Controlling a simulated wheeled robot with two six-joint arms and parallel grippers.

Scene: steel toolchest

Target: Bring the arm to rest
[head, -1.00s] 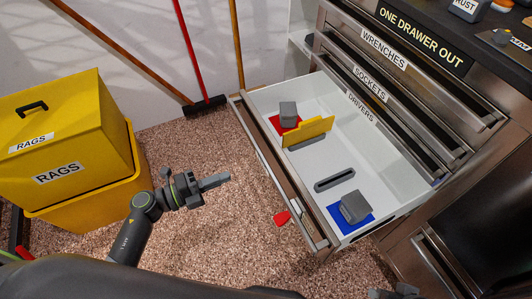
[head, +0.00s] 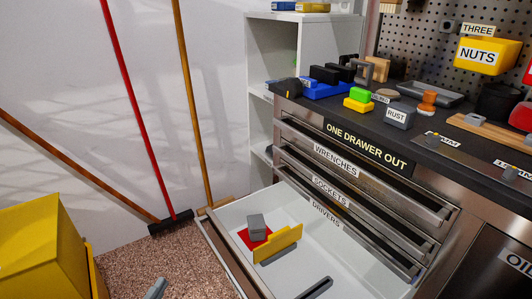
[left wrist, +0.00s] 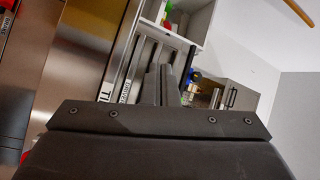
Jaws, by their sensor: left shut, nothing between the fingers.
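My left gripper (head: 155,289) shows only as a grey tip at the bottom edge of the head view, over the speckled floor and left of the open drawer. In the left wrist view its two dark fingers (left wrist: 167,84) are together, with nothing between them. The rest of the left arm is outside the head view. My right gripper is not in view.
An open white drawer (head: 345,268) of the steel chest juts out, holding a grey block (head: 256,226) on a red patch and a yellow divider (head: 278,245). Yellow rag bin (head: 40,250) stands left. Broom handles lean on the wall. The worktop (head: 405,135) is crowded.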

